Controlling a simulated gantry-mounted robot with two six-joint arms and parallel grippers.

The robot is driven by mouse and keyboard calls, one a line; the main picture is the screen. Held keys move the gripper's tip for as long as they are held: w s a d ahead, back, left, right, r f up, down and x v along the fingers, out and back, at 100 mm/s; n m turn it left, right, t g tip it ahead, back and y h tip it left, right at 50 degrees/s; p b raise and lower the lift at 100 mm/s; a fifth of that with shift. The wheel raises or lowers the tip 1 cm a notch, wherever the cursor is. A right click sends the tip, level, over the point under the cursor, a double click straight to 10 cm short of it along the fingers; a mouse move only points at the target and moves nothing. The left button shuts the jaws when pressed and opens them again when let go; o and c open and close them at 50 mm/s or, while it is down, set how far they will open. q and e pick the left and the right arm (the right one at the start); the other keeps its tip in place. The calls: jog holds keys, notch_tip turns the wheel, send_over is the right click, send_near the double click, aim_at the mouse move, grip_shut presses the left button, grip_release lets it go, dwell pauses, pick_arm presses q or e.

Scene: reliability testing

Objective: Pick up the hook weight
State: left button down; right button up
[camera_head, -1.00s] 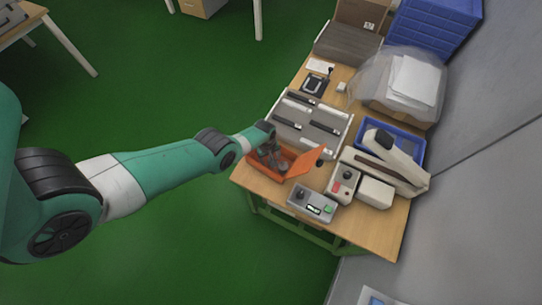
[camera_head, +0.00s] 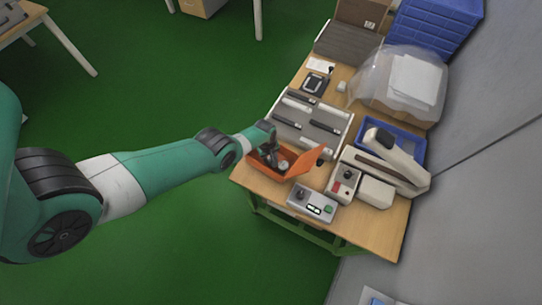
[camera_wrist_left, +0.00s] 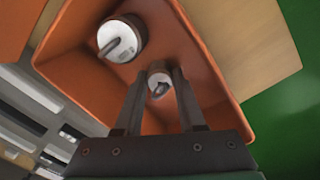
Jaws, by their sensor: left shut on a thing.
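Two hook weights are inside, as the left wrist view shows. The larger one (camera_wrist_left: 123,38) is silvery with a metal hook and stands apart from my fingers; it also shows in the head view (camera_head: 283,165). The smaller hook weight (camera_wrist_left: 158,68) is between my left gripper's fingertips. My left gripper (camera_head: 270,153) reaches down into the case and is shut on this smaller weight, its fingers either side of it (camera_wrist_left: 157,82). My right gripper is out of view.
A grey tray with dark and white bars (camera_head: 345,124) lies right behind the case. A control box (camera_head: 313,203) and a white machine (camera_head: 385,165) stand to the right. A blue tray (camera_head: 412,145) is behind the machine.

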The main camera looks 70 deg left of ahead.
pick_arm(q)
notch_tip(320, 180, up, 10)
jog(key=p, duration=1)
jog(key=shift+r, duration=0.1)
dwell(0.8)
